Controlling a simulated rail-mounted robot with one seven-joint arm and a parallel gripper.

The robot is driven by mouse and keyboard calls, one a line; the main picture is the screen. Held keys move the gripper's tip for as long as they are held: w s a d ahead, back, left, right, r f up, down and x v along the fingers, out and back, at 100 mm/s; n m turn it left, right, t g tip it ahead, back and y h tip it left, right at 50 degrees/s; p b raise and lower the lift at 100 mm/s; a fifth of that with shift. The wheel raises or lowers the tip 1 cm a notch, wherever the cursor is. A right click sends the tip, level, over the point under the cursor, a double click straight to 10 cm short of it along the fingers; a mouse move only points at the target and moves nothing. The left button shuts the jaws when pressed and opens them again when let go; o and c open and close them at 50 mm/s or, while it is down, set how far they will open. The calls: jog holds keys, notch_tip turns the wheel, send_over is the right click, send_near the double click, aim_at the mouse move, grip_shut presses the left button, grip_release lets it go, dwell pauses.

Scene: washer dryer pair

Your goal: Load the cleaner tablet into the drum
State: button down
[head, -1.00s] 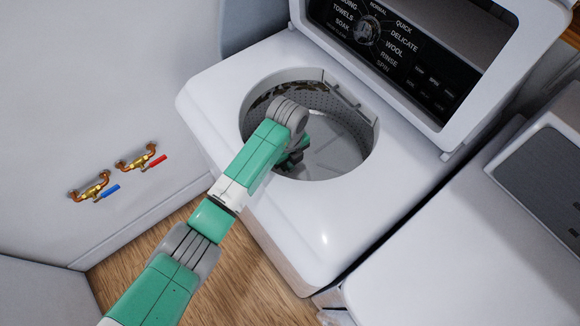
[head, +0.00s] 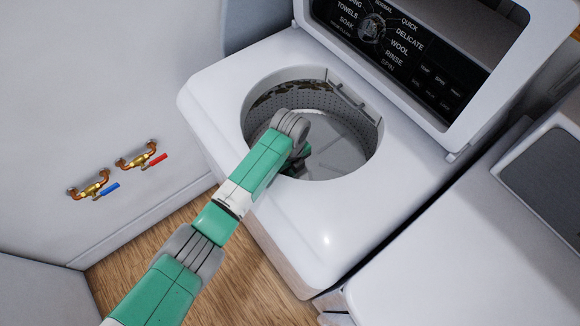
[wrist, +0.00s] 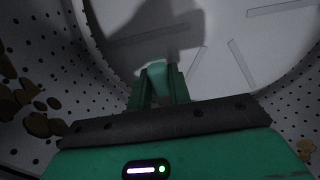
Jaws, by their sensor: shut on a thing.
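The washer drum (head: 345,140) is open at the top of the white washer on the left of the pair. My gripper (wrist: 157,84) is inside it, pointing down toward the drum floor (wrist: 215,65). In the wrist view its two green fingers are shut on a small pale tablet (wrist: 156,68), which shows between the fingertips. The tablet looks to be above the floor, but the dim view does not show the gap clearly. In the head view my arm hides the tablet and most of the gripper.
The washer's lid (head: 483,95) stands raised behind the opening. Brown patches (wrist: 36,124) mark the perforated drum wall. The drum rim (head: 262,165) surrounds my arm closely on the near side. A second white machine (head: 440,275) stands at right; valves (head: 95,187) are on the left wall.

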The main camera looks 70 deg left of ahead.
jog(key=c, duration=1.3)
grip_release()
jog(key=shift+r, duration=0.15)
notch_tip(320, 180, up, 13)
jog(key=p, duration=0.4)
jog(key=shift+w, duration=0.1)
